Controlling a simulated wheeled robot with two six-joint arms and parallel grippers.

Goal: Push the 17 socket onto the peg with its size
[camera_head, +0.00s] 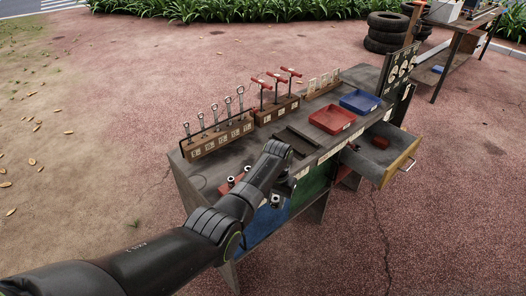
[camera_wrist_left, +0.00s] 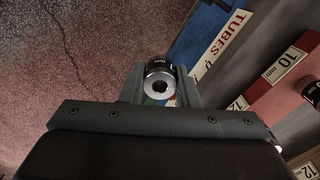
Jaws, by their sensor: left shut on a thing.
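My left gripper (camera_wrist_left: 159,98) is shut on a dark socket (camera_wrist_left: 160,70) with a bright metal ring end, held between its two fingers. The size marking on the socket is too small to read. In the head view the wrist hangs past the cart's front edge, and the held socket shows small below it (camera_head: 276,200). A red peg rail (camera_wrist_left: 268,103) with labels such as 10 mm and 12 lies to the right in the wrist view, apart from the held socket. Part of another dark socket (camera_wrist_left: 315,93) shows at the right edge. A 17 label is not readable. My right gripper is out of view.
The cart top (camera_head: 213,166) carries a wooden rack (camera_head: 220,137), red-handled tools (camera_head: 275,84), a red tray (camera_head: 332,119) and a blue tray (camera_head: 360,101). An open drawer (camera_head: 385,160) juts out at the right. A blue panel labelled TUBES (camera_wrist_left: 203,34) hangs on the front.

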